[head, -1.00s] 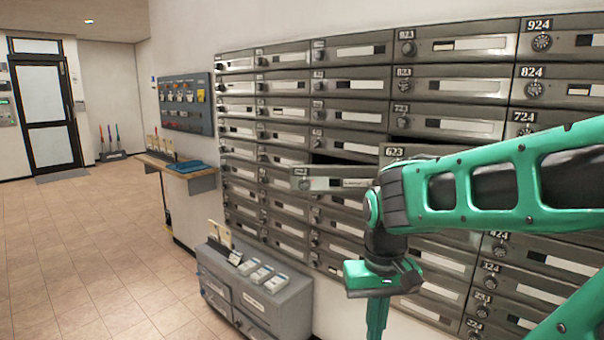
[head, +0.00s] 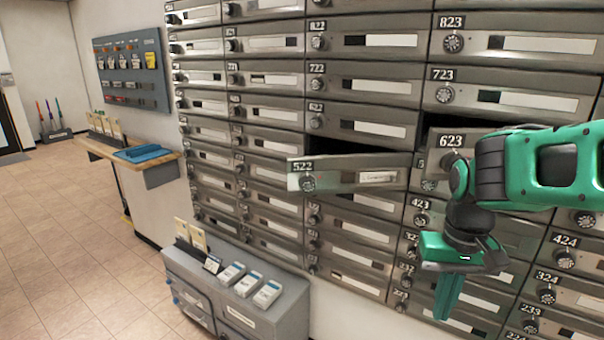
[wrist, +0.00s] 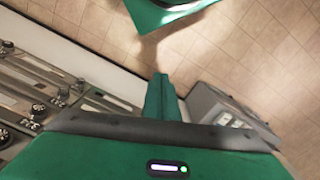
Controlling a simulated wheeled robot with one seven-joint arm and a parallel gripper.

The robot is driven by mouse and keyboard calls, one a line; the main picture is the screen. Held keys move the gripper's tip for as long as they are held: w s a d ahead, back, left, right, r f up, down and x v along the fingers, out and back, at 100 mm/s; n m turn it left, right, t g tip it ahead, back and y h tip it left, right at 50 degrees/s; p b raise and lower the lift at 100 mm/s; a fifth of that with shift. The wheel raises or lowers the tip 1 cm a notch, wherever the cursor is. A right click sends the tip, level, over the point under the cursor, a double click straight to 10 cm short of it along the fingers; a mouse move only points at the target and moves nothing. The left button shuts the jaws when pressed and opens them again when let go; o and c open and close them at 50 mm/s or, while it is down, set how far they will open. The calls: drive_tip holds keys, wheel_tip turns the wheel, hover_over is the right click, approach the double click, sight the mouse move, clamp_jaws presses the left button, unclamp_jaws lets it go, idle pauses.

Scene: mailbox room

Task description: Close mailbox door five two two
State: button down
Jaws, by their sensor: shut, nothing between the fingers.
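Mailbox door 522 (head: 350,174) stands open in the head view, swung out from the mailbox wall with a dark gap above it. Its number plate and dial are at its left end. My gripper (head: 447,305) hangs to the right of and below this door, pointing down in front of the lower boxes. Its fingers are together and empty. In the wrist view the shut fingers (wrist: 160,95) point over the floor, and door 522 cannot be made out there.
Door 623 (head: 447,140) also seems to stand out, partly hidden by my arm. A grey cabinet (head: 225,310) with card boxes stands low at the left. A wooden shelf (head: 110,150) juts from the wall beyond it.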

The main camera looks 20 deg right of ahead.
drive_tip(key=shift+a, duration=0.1)
drive_tip(key=n+t+y, duration=0.3)
drive_tip(key=n+t, duration=0.4)
drive_tip(key=n, duration=1.3)
approach(301, 176)
drive_tip(key=s+a+r, duration=0.2)
drive_tip(key=s, duration=0.4)
drive_tip(key=x, duration=0.3)
drive_tip(key=w+x, duration=0.1)
drive_tip(key=x, duration=0.7)
drive_tip(key=shift+w+d+r, duration=0.25)
drive_tip(key=shift+d+r, duration=0.05)
drive_tip(key=shift+d, duration=0.05)
drive_tip(key=shift+w+d, duration=0.15)
drive_tip(key=shift+w, duration=0.55)
